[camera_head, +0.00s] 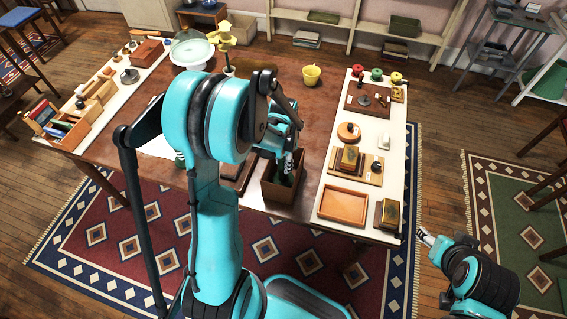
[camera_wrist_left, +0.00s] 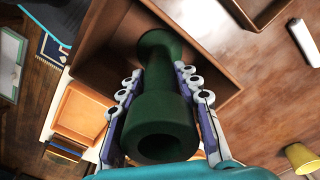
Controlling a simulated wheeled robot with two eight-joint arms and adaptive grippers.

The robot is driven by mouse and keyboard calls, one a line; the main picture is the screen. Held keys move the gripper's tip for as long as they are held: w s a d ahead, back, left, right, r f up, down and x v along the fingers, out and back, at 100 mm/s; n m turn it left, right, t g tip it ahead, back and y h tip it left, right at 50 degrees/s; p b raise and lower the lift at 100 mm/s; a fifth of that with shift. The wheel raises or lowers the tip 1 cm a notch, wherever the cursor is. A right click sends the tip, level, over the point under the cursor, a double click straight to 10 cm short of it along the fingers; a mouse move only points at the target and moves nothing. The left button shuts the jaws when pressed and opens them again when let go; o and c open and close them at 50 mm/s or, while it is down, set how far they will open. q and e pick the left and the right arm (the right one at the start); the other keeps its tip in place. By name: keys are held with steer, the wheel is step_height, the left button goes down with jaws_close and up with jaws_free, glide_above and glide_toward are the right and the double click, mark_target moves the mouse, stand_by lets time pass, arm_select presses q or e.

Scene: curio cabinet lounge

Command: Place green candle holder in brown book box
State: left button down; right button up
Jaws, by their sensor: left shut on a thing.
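The green candle holder (camera_wrist_left: 166,105) is between the fingers of my left gripper (camera_wrist_left: 158,74), which is shut on it. In the left wrist view its far end lies within the walls of the brown book box (camera_wrist_left: 105,40). I cannot tell whether it touches the floor of the box. In the head view the box (camera_head: 270,190) stands open at the table's front edge, and my left gripper (camera_head: 289,162) points down at it. The holder is mostly hidden there. My right gripper (camera_head: 426,237) is off the table's right side, too small to read.
A white strip (camera_head: 325,180) to the right carries an orange tray (camera_head: 343,206), small boxes and spools. A yellow mug (camera_head: 311,75) and a yellow flower-shaped piece (camera_head: 222,38) stand farther back. Another open wooden box (camera_head: 70,130) is at the far left.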

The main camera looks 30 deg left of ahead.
arm_select(q)
steer(key=c, duration=1)
jaws_free()
steer(key=shift+f, duration=0.1)
steer(key=shift+c, duration=0.2)
step_height(320, 180, up, 11)
steer(key=p, duration=0.3)
steer(key=shift+s+d+r+p, duration=0.1)
steer(key=shift+r+p, duration=0.3)
steer(key=shift+r, duration=0.3)
steer(key=s+d+r+n+t, duration=0.5)
steer(key=s+d+r+t, duration=0.2)
steer(key=s+d+r, duration=0.2)
steer(key=shift+s+d, duration=0.75)
steer(key=shift+s, duration=0.2)
